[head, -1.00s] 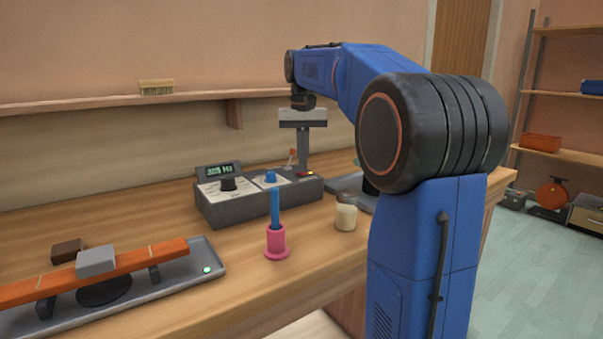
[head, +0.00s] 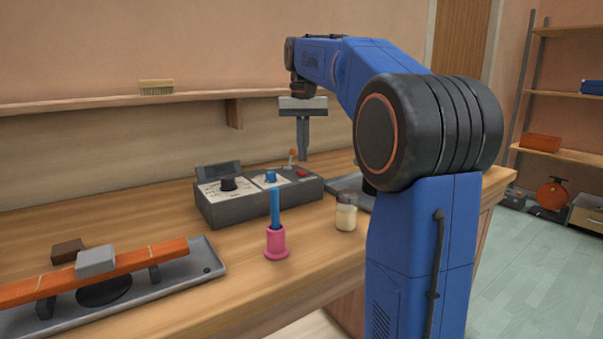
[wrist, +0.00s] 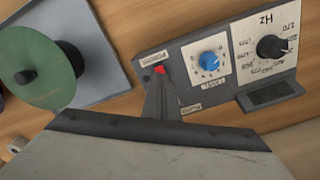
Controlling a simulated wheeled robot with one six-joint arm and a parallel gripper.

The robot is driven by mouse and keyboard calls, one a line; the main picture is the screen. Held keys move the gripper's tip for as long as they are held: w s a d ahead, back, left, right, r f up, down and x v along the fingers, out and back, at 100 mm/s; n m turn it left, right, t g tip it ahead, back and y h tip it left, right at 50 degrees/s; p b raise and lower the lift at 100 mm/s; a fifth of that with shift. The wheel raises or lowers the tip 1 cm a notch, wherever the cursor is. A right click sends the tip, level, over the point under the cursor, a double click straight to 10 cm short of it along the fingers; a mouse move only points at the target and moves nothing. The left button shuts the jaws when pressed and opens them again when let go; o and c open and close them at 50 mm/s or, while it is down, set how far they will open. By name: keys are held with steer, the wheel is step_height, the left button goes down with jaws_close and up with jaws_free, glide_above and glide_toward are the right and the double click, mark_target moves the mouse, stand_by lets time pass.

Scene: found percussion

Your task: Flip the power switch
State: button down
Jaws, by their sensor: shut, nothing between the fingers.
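The grey control box (head: 262,203) stands on the bench, with a blue knob, a black dial and a dark display (head: 219,170) on it. The red power switch (head: 302,172) is at the right end of its top; a red part of it shows just past my fingertips in the wrist view (wrist: 159,69). My gripper (head: 303,158) is shut and empty, pointing down a little above the switch, apart from it. In the wrist view, its fingers (wrist: 161,82) hide part of the panel around the switch. A small orange-tipped lever (head: 291,154) stands behind the switch.
A pink holder (head: 276,243) with a blue stick stands in front of the box, a small jar (head: 346,217) to its right. A grey tray with an orange bar (head: 130,262) is at front left. A green disc (wrist: 38,72) lies beside the box.

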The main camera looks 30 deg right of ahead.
mark_target(303, 173)
steer(key=shift+r, duration=1.8)
